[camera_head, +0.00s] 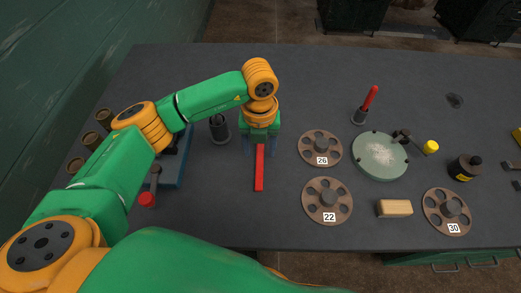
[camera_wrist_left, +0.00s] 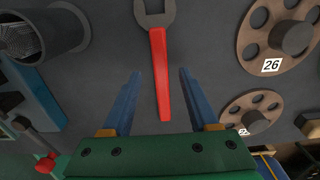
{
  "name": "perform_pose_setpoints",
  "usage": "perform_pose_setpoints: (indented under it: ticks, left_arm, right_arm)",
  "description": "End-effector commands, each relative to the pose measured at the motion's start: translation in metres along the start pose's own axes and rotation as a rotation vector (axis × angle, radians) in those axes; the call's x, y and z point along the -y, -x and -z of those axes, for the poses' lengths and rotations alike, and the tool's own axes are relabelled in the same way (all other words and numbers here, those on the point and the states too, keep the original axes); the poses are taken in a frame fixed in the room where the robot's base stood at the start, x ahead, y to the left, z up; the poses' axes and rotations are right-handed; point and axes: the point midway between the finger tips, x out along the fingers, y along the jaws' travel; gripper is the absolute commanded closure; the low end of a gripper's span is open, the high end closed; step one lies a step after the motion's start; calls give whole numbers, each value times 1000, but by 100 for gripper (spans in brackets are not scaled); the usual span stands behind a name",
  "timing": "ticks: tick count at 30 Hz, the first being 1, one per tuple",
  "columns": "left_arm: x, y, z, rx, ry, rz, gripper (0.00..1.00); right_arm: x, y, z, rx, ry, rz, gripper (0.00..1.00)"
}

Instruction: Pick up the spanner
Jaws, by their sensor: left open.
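The spanner lies flat on the dark grey table; its red handle (camera_head: 259,170) shows in the head view, and its head is hidden under my left gripper. In the left wrist view the red handle (camera_wrist_left: 160,75) and the grey open-jaw head (camera_wrist_left: 155,12) both show. My left gripper (camera_head: 259,148) points down over the spanner. In the left wrist view its two blue fingers (camera_wrist_left: 160,75) are apart, one on each side of the handle, with gaps on both sides. I cannot tell how high the fingertips are above the table. My right gripper is not in view.
Brown discs marked 26 (camera_head: 307,147), 22 (camera_head: 311,201) and 30 (camera_head: 433,210) lie to the right. A wooden block (camera_head: 395,208) and a round green plate (camera_head: 378,156) are there too. A dark cylinder (camera_head: 219,128) and a blue-based device (camera_head: 173,175) stand left of the spanner.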

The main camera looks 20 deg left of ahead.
Motion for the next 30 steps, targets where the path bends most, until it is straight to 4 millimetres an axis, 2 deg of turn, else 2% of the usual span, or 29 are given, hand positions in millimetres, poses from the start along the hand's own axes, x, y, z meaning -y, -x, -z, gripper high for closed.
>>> perform_pose_setpoints:
  ticks: [3,9,15,16,26,30]
  left_arm:
    - [0,-13,0,-1,-1,0,40]
    - [1,-14,0,0,-2,2,40]
    - [1,-14,0,0,-2,2,94]
    - [1,-14,0,0,-2,2,100]
    - [1,-14,0,0,-2,3,100]
    - [1,-7,-1,1,-1,3,100]
  right_arm:
    - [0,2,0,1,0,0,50]
    - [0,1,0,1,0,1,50]
    - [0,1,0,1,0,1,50]
    - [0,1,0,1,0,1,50]
    - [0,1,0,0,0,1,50]
    - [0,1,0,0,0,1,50]
